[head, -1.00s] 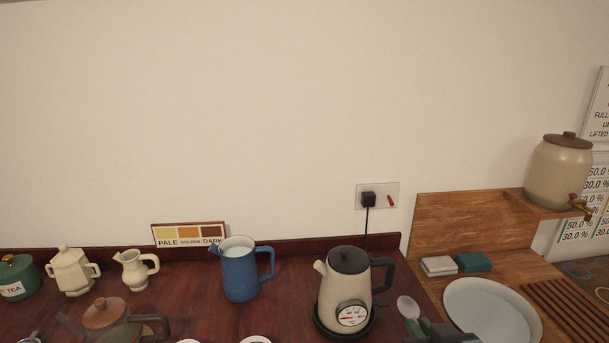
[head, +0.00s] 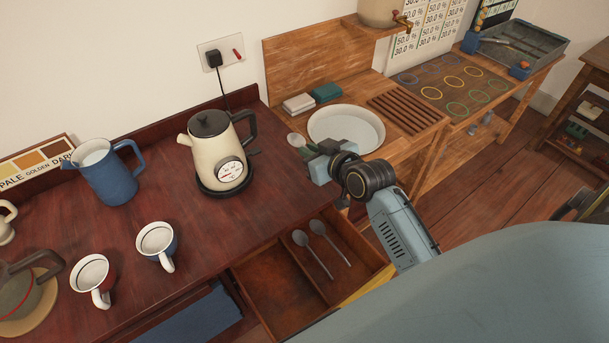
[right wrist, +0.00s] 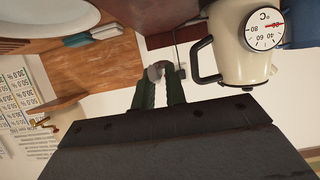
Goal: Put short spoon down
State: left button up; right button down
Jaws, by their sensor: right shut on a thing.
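My right gripper (head: 310,152) is shut on the short spoon (head: 296,140), above the area between the kettle and the white basin. The spoon's pale bowl sticks out past the fingers toward the kettle, and the fingers hide most of its handle. In the right wrist view the spoon's bowl (right wrist: 154,73) shows beyond the dark green fingers (right wrist: 160,90). Two other spoons (head: 312,254) (head: 329,243) lie in the open wooden drawer (head: 268,292) below the counter. My left gripper is not in view.
The cream kettle (head: 210,150) on its dark base stands left of my right gripper. The white basin (head: 372,128) is just right of it. Two cups (head: 93,272) (head: 157,240) and a blue jug (head: 105,178) stand at the left. The red-brown counter (head: 235,215) is clear before the kettle.

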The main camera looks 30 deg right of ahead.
jog(key=b, duration=0.1)
send_over(310, 184)
notch_tip(310, 184, down, 5)
jog(key=shift+s+r, duration=0.1)
jog(key=shift+r, duration=0.1)
notch_tip(310, 184, down, 4)
jog(key=shift+f, duration=0.5)
jog(key=shift+f+b, duration=0.2)
jog(key=shift+b, duration=0.1)
jog(key=c, duration=1.4)
grip_release()
jog(key=shift+c, duration=0.2)
